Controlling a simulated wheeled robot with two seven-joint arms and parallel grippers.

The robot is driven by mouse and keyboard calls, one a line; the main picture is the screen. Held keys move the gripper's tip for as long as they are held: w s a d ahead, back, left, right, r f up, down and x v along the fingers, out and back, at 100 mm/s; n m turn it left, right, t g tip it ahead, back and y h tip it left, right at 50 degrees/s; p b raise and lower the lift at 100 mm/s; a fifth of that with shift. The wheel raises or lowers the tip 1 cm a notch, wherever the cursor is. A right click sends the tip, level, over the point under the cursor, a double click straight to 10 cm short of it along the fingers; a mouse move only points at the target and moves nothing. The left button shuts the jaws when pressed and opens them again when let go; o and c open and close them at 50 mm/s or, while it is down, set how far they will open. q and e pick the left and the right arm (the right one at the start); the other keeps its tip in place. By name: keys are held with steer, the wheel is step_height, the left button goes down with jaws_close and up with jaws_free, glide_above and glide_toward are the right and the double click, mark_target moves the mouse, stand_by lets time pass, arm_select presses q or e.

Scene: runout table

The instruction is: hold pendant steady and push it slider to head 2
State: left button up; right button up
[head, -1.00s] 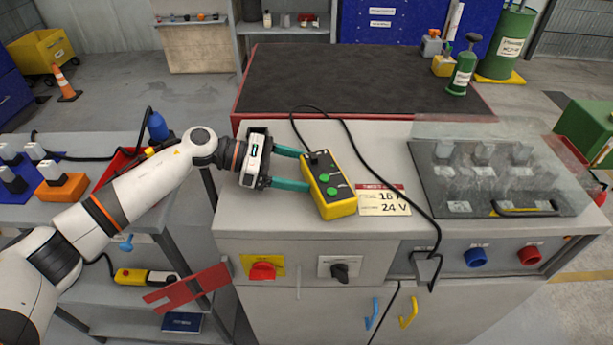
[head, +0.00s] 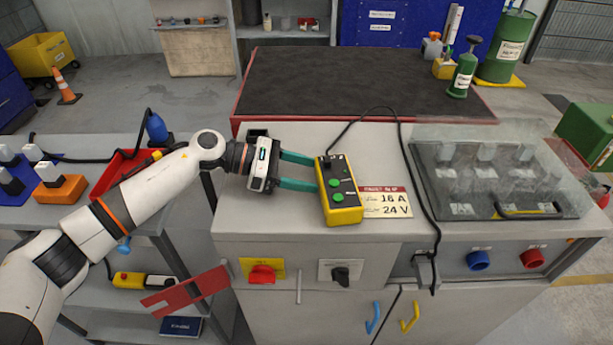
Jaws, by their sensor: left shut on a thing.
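The yellow pendant (head: 340,214) with a black face and two green buttons lies on the grey bench top, beside the 16 A / 24 V plate (head: 386,202). A small black slider or switch (head: 329,161) shows at its upper end; its setting is too small to read. A black cable runs from its top. My left gripper (head: 316,172) reaches in from the left, its teal fingers shut on the pendant's left side and upper part; the far fingertip contact is partly hidden. My right gripper is not in view.
A clear cover (head: 500,165) over a dark panel stands to the right. Red, black and blue knobs (head: 478,260) line the bench front.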

arm_select(q)
steer(key=shift+s+d, duration=0.1)
steer(key=shift+c, duration=0.8)
jaws_close()
steer(key=c, duration=0.8)
jaws_free()
steer(key=o, duration=1.5)
